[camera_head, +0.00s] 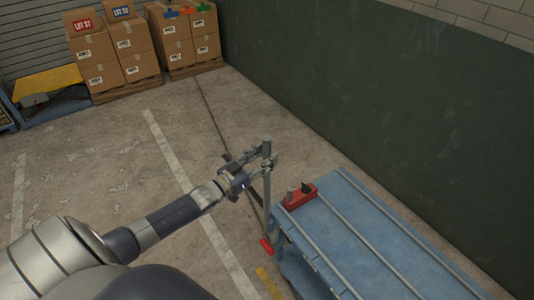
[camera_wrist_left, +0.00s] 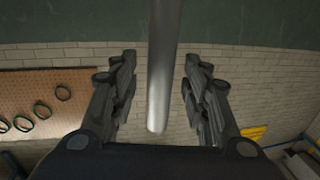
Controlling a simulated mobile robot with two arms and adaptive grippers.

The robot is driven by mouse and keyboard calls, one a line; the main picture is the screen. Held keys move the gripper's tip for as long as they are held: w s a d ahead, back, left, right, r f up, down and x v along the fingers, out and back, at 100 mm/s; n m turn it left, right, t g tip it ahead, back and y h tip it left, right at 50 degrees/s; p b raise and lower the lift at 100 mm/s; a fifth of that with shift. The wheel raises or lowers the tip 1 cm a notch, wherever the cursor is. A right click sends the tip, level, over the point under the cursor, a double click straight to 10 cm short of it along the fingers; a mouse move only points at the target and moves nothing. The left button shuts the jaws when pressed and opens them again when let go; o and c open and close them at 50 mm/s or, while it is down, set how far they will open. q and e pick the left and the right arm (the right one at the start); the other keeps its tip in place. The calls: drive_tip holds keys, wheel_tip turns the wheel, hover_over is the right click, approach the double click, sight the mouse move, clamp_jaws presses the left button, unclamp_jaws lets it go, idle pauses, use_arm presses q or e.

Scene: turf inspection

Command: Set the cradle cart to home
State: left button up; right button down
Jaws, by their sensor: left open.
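The blue cart (camera_head: 365,235) stands at the lower right in the head view, with grey rails along its top. A red block (camera_head: 298,196) with small knobs sits at its near left corner. An upright grey post (camera_head: 267,200) rises at that end of the cart, with a red piece (camera_head: 266,246) low beside it. My left gripper (camera_head: 266,159) is open near the top of the post. In the left wrist view the grey post (camera_wrist_left: 160,85) lies between the spread fingers, with gaps on both sides. My right gripper is out of view.
A dark green wall (camera_head: 370,90) runs along the right, beyond the cart. Stacked cardboard boxes (camera_head: 105,55) on pallets and a yellow-topped platform (camera_head: 48,82) stand at the back left. The concrete floor between is clear, with white lines.

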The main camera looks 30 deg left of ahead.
use_arm(q)
drive_tip(key=shift+w+d, duration=0.1)
drive_tip(key=shift+w, duration=0.8)
clamp_jaws()
